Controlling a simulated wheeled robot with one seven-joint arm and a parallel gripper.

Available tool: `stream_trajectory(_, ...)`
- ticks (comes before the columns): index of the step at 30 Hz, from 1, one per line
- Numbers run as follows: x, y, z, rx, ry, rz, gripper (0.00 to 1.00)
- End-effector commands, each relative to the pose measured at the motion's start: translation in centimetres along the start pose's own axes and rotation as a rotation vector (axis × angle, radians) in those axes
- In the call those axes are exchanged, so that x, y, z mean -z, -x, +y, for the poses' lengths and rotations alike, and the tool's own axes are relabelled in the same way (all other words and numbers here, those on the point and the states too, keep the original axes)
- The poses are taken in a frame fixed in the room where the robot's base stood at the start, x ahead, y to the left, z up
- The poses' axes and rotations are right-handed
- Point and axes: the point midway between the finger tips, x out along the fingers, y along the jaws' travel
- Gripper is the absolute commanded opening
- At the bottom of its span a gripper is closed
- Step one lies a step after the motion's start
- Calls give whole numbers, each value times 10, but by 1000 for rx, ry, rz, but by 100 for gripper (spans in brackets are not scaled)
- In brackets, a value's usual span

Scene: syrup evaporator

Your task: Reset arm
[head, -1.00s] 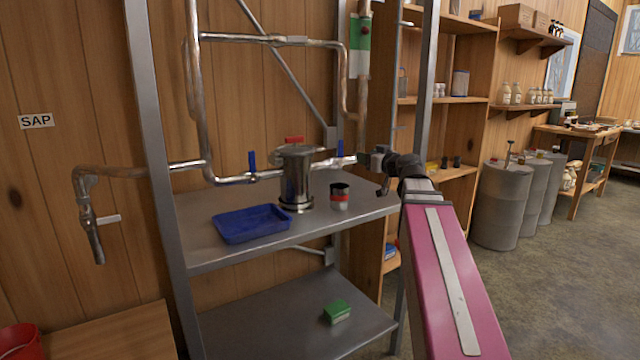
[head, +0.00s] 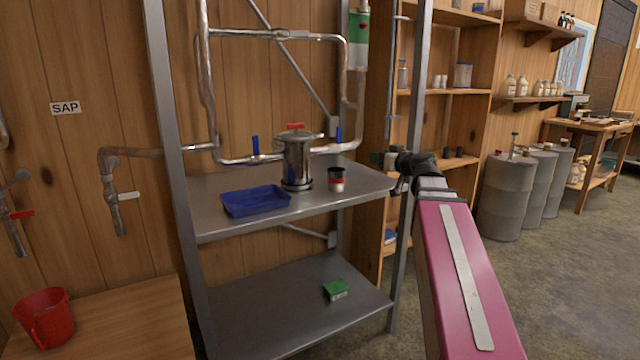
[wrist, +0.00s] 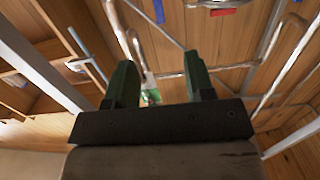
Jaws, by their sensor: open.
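My gripper (wrist: 162,84) shows in the wrist view with its two green fingers apart and nothing between them. Beyond the fingers are pipes and the wood plank wall. In the head view my pink arm reaches up from the lower right, and its dark wrist end is beside the right post of the metal rack (head: 250,215). The gripper's fingers are hard to make out there. On the rack's upper shelf are a steel filter canister (head: 297,162), a blue tray (head: 255,201) and a small dark-and-red can (head: 336,180), all apart from my gripper.
A green box (head: 336,290) lies on the rack's lower shelf. A red bucket (head: 44,317) stands on a wooden bench (head: 130,325) at lower left. Wooden shelves (head: 445,92) and grey drums (head: 506,197) stand to the right. Floor (head: 570,290) is open at right.

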Motion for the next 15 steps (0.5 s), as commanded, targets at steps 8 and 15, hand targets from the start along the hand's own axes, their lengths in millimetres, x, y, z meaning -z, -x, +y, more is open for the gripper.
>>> stream_trajectory(8,-52,-7,-12,25,-54,-126,49)
stream_trajectory(15,-126,-9,-28,42,-136,-319,49)
